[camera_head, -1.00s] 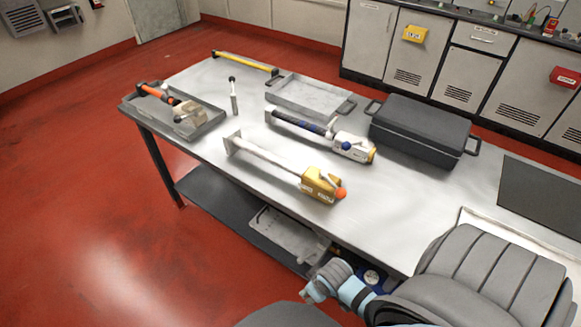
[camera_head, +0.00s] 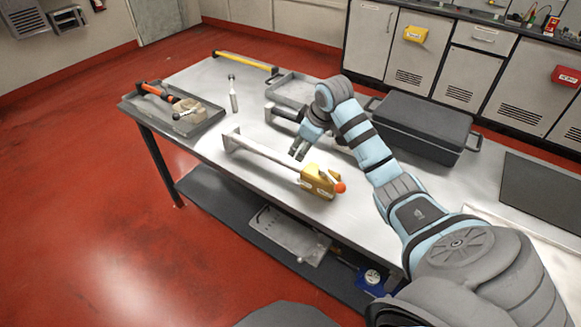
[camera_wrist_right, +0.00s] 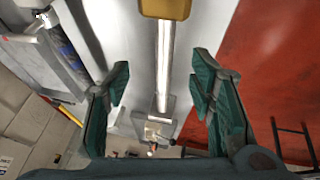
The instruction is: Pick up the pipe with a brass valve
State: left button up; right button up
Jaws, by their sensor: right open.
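The pipe with the brass valve lies on the metal table: a silver pipe (camera_head: 262,152) with a flange at its left end and a brass-yellow valve (camera_head: 318,181) with an orange knob at its right end. My right gripper (camera_head: 299,152) is open and empty, just above and behind the pipe near the valve. In the right wrist view the silver pipe (camera_wrist_right: 165,60) runs between the open fingers of the right gripper (camera_wrist_right: 160,95), with the brass valve (camera_wrist_right: 166,8) at the top edge. I cannot tell the exact height gap. My left gripper is not in view.
A dark and white pipe (camera_head: 285,114) lies behind, partly hidden by my right arm. A grey tray (camera_head: 211,122) with an orange-handled pipe stands at the left. A black case (camera_head: 425,125) is at the right. A small upright bottle-like item (camera_head: 233,95) stands farther back.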

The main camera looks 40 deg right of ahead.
aim_at(291, 161)
jog(key=x, duration=0.4)
jog(key=b+x, duration=0.1)
jog(key=x, duration=0.3)
jog(key=a+b+x, duration=0.1)
jog(key=x, duration=0.3)
jog(key=shift+r, duration=0.15)
grip_shut()
jog(key=shift+r, duration=0.1)
